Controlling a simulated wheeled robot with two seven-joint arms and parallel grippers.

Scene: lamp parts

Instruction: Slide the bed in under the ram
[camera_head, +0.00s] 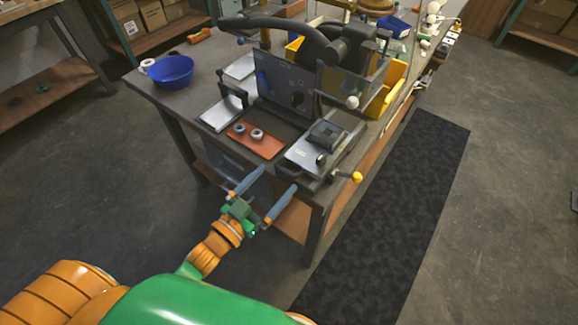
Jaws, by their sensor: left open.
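A dark press-like machine (287,82) with a thick black arm across its top stands on the workbench; I cannot make out its ram clearly. A flat silver plate (217,118) with a black upright handle (233,96) lies at its left. Another silver slide (306,157) carries a dark grey block (326,134) at its front right. I cannot tell which of these is the bed. My left gripper (279,178) is open and empty, its two fingers wide apart. It is at the bench's near edge, apart from the slide. My right gripper is not in view.
A reddish-brown mat (255,140) with two grey rings lies between the plate and slide. A blue bowl (171,71) and yellow bin (388,91) stand on the bench. The dark floor mat (410,190) is clear.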

